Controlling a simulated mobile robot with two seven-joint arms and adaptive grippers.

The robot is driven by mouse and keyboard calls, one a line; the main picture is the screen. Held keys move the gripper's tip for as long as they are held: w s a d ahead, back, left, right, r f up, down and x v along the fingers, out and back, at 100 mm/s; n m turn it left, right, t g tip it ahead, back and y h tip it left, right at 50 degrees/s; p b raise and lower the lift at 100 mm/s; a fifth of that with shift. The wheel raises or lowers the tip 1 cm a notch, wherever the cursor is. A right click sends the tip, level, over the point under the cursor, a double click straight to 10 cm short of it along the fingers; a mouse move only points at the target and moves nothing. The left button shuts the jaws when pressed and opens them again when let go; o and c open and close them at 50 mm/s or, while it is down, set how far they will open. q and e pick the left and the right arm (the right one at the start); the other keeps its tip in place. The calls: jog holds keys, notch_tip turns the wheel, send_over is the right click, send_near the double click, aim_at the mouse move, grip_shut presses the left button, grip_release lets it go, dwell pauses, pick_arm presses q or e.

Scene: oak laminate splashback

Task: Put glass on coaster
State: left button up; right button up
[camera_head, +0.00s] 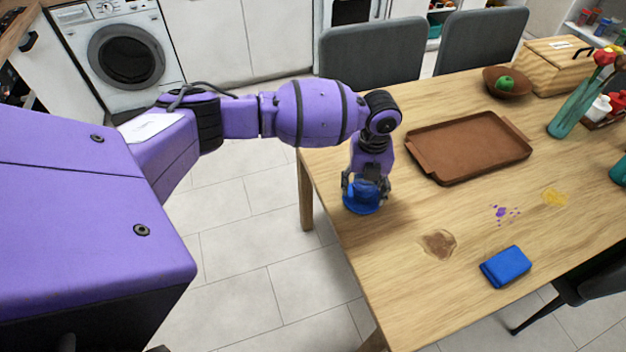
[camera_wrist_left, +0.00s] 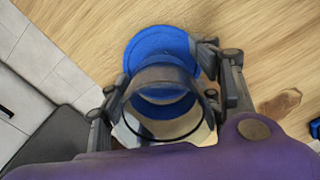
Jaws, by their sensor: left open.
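The blue round coaster (camera_head: 358,208) lies on the wooden table near its left edge, and it also shows in the left wrist view (camera_wrist_left: 150,40). The clear glass (camera_wrist_left: 165,110) is in the left wrist view, with its rim towards the camera and its base over the coaster. It looks upright on the coaster, but contact at its base is hard to see. My left gripper (camera_head: 364,188) points down over the coaster. Its fingers (camera_wrist_left: 170,100) are open, one on each side of the glass. In the head view the gripper mostly hides the glass. My right gripper is not in view.
A brown tray (camera_head: 468,147) lies to the right of the gripper. A blue sponge (camera_head: 505,266) and brown (camera_head: 437,244), purple (camera_head: 504,213) and yellow (camera_head: 554,198) stains are nearer the front. A bowl (camera_head: 494,84), wooden box (camera_head: 556,65) and vase (camera_head: 567,115) stand farther back.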

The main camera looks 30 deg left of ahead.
pick_arm(q)
jog(key=shift+w+r, duration=0.1)
jog(key=shift+r, duration=0.1)
notch_tip(320, 180, up, 12)
jog(key=shift+p, duration=0.3)
jog(key=shift+d, duration=0.1)
dwell(0.9)
